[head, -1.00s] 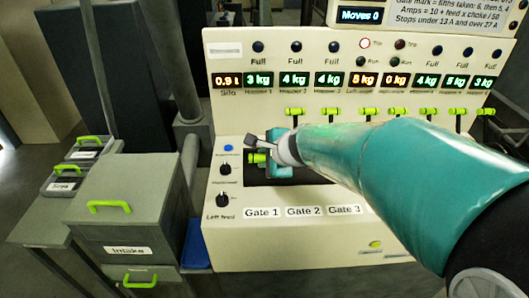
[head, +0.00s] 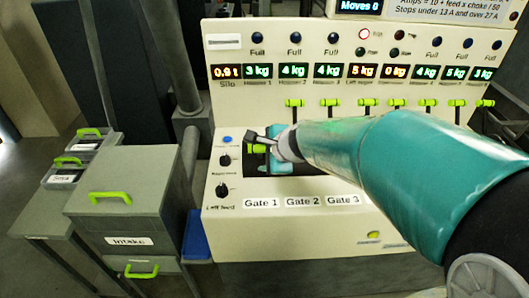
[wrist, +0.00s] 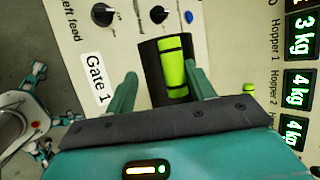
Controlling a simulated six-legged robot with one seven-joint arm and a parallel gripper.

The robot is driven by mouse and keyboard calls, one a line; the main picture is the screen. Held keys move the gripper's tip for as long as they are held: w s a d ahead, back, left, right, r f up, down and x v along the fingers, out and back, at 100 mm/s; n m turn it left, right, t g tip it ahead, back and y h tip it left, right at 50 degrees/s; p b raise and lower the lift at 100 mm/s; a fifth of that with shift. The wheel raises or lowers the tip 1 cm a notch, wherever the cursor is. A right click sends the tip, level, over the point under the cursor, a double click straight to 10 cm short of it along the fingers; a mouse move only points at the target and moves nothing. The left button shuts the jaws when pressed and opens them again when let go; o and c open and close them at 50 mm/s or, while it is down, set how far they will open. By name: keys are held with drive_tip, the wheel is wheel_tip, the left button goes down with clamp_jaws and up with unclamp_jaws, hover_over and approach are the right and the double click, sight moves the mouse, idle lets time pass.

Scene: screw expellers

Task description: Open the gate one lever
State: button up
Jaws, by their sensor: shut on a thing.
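The gate one lever has a bright green handle (head: 257,148). It stands in a dark slot above the Gate 1 label (head: 262,203) in the head view. In the wrist view the green handle (wrist: 172,66) lies between my two teal fingers, over the dark slot. My gripper (head: 273,147) is at the lever, shut on its handle, and it also shows in the wrist view (wrist: 162,76). My arm comes in from the right and hides the slots to the right of Gate 1. The levers for Gate 2 and Gate 3 are hidden.
A row of green-handled levers (head: 375,103) stands on the panel under the hopper displays (head: 294,71). Knobs (head: 225,160) and a blue button (head: 227,139) sit just left of the lever. A grey Intake cabinet (head: 125,205) stands left of the console.

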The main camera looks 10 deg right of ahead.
drive_tip(key=shift+s+a+f, duration=0.1)
drive_tip(key=shift+s+f, duration=0.05)
drive_tip(key=v, duration=1.3)
drive_tip(key=shift+d+r, duration=0.2)
drive_tip(key=shift+r, duration=0.15)
drive_tip(key=shift+s, duration=0.15)
drive_tip(key=s+a+f+n+g+h, duration=0.1)
drive_tip(key=s+f+n+g+h, duration=0.1)
drive_tip(key=s+n, duration=1)
wheel_tip(320, 180, down, 2)
drive_tip(key=n+h, duration=0.1)
drive_tip(key=n, duration=0.5)
drive_tip(key=shift+s+a+n+g, duration=0.2)
drive_tip(key=shift+s+n+g, duration=0.1)
drive_tip(key=shift+g, duration=0.1)
